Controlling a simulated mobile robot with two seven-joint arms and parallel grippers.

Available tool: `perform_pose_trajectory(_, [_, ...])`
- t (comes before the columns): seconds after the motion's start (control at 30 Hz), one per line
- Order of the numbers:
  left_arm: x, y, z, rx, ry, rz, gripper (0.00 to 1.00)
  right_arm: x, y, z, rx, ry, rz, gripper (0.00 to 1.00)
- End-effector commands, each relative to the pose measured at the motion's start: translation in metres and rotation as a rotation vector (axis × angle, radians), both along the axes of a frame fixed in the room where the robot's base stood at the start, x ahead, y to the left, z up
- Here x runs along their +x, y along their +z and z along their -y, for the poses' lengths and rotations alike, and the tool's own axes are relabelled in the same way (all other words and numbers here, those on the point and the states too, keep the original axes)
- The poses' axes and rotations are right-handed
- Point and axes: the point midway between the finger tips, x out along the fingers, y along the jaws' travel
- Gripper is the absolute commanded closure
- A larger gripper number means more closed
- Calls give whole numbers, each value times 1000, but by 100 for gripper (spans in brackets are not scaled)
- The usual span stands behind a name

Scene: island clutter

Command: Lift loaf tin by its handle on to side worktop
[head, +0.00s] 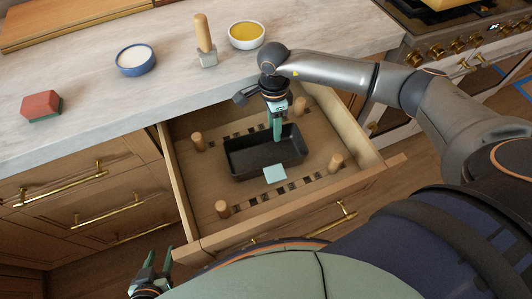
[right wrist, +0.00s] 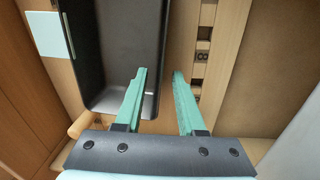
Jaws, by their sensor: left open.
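The loaf tin (head: 240,162) is a dark, rectangular, open tin lying in the open drawer; it also shows in the right wrist view (right wrist: 93,60). A pale blue square (head: 275,173) lies at its near long side; I cannot tell whether it is the handle. My right gripper (head: 277,136) points down at the tin's far side. In the right wrist view its fingers (right wrist: 160,72) are open, one over the tin and one past its long wall; contact is unclear. My left gripper (head: 150,262) is open and empty, low in front of the cabinets. The side worktop cannot be identified for sure.
The drawer (head: 180,185) holds several wooden pegs (head: 222,208) around the tin. The pale counter (head: 95,85) behind carries a red block (head: 41,105), a blue-rimmed bowl (head: 135,60), a wooden-handled tool (head: 204,38) and a bowl with yellow contents (head: 246,34). A stove (head: 450,55) stands right.

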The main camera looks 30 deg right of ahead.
Motion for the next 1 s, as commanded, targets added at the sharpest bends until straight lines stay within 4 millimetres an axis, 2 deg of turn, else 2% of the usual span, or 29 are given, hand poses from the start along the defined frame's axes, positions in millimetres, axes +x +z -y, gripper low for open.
perform_pose_trajectory(0.1, [0,0,0,0,0,0,50,-1,-8,-1,1,2,0,61])
perform_pose_trajectory(0.3, [0,0,0,0,0,0,50,-1,-9,-1,1,2,1,61])
perform_pose_trajectory(0.67, [0,0,0,0,0,-1,50,-1,-8,0,1,1,1,100])
perform_pose_trajectory(1.0, [0,0,0,0,0,-2,50,-1,-8,0,0,1,1,100])
